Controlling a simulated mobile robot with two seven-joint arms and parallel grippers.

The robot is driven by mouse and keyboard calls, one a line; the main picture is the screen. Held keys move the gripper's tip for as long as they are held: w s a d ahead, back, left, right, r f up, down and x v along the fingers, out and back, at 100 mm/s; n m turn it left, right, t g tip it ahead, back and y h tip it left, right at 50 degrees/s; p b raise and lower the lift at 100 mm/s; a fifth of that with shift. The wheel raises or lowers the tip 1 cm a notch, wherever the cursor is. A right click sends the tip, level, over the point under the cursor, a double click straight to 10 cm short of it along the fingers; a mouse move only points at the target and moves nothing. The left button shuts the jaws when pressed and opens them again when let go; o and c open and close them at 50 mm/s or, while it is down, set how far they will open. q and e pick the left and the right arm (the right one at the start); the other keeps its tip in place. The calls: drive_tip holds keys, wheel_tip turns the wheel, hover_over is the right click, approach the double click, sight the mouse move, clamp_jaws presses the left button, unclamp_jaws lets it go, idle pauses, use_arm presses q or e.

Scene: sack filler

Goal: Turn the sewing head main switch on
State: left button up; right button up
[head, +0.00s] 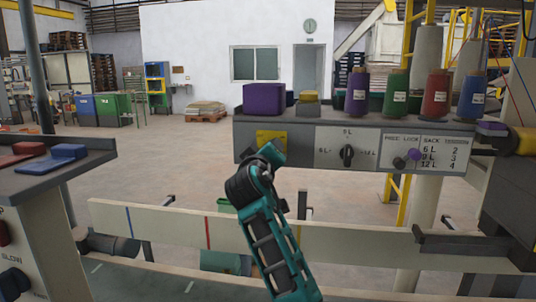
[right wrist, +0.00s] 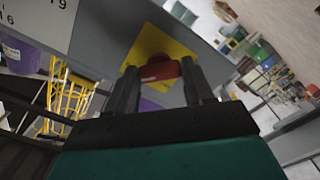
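A yellow plate (head: 264,136) is on the front of the grey panel, left of the 5 L dial; my right wrist partly covers it in the head view. In the right wrist view, a red switch knob (right wrist: 160,70) stands on this yellow plate (right wrist: 150,42). My right gripper (right wrist: 161,72) has one finger on each side of the knob. The knob fills the gap and appears to touch both fingertips. In the head view my right arm reaches up to the plate, and the fingertips (head: 270,146) are hard to make out there. My left gripper is not in view.
A purple block (head: 264,98) and several thread cones (head: 397,95) stand on top. A cream rail (head: 150,223) runs below. A grey ledge (head: 60,172) is at left.

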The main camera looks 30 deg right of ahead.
drive_tip(key=o, duration=0.4)
use_arm(q)
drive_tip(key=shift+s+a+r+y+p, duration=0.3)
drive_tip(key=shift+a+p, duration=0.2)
drive_tip(key=shift+p, duration=0.3)
use_arm(e)
drive_tip(key=v, duration=1.3)
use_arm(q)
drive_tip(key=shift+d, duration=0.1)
